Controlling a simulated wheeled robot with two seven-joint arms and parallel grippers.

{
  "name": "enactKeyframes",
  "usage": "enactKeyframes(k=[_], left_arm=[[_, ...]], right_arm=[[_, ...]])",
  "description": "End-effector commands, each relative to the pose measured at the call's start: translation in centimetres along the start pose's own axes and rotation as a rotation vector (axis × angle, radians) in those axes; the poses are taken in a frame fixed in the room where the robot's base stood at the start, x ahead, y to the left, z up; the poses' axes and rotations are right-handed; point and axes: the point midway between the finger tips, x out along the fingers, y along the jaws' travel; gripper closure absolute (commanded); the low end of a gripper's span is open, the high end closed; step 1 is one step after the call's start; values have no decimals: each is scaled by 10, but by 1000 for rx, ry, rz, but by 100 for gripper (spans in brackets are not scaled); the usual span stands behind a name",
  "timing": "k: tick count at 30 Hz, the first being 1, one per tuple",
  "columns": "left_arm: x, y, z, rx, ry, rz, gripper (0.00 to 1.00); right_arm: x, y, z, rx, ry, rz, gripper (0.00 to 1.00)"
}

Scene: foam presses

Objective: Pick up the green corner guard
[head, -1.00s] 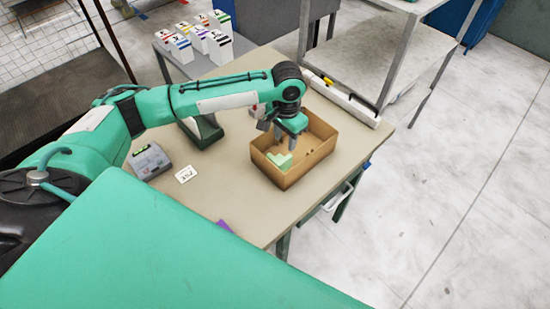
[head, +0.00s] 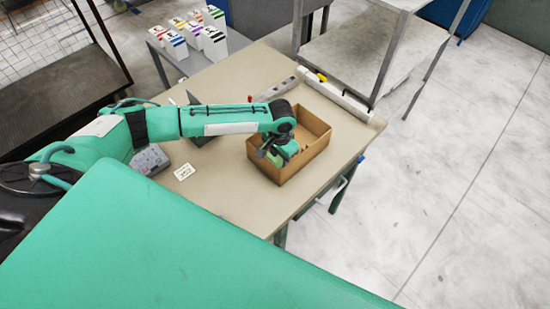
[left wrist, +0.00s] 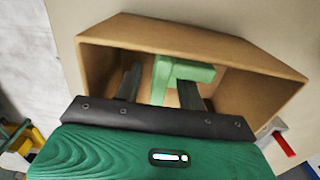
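The light green corner guard (head: 273,158) is inside an open cardboard box (head: 309,158) on the table, mostly covered by my left gripper in the head view. In the left wrist view the L-shaped guard (left wrist: 187,71) shows in the box (left wrist: 200,43). My left gripper (head: 277,155) is lowered into the box. In the left wrist view my left gripper (left wrist: 160,78) has its fingers apart, with one leg of the guard between them. I see a gap at the left finger; contact at the right finger is unclear. My right gripper is out of view.
The box walls stand close around my left gripper. A grey device (head: 150,160) and a white card (head: 184,172) lie left of the box. A long white bar (head: 337,95) lies along the far right table edge. White cartons (head: 205,35) stand on a side table.

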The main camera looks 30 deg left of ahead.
Motion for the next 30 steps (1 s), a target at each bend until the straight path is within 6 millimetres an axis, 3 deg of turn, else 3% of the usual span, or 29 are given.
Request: enactKeyframes(k=[3,9,23,30], left_arm=[[0,0,0,0,0,0,64],[0,0,0,0,0,0,100],[-8,0,-1,-1,1,1,100],[-49,-1,-1,0,5,1,100]], right_arm=[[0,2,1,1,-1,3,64],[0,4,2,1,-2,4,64],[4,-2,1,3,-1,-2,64],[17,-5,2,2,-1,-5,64]])
